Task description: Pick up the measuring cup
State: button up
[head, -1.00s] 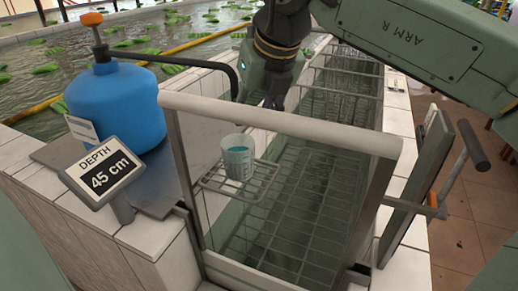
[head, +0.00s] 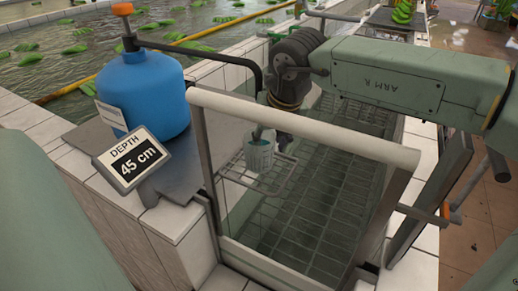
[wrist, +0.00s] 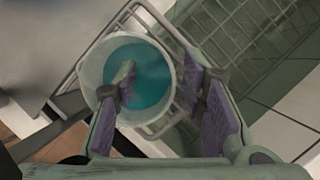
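The measuring cup (head: 258,160) is a pale translucent cup standing upright on a small wire shelf (head: 282,187) behind the clear panel. In the wrist view the cup (wrist: 88,72) is seen from above, with teal liquid inside. My gripper (head: 270,135) is at the cup's rim in the head view. In the wrist view my gripper (wrist: 160,72) is open, with purple pads. One finger overlaps the cup's opening and appears to reach inside; the other is outside the right wall. Contact with the wall cannot be told.
A clear panel with a pale top rail (head: 300,125) stands in front of the cup. A blue tank (head: 145,92) and a depth sign reading 45 cm (head: 132,160) are at the left. A wire-floored basin (head: 325,215) lies below and right of the shelf.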

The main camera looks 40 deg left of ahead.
jog(key=shift+c, duration=0.5)
grip_shut()
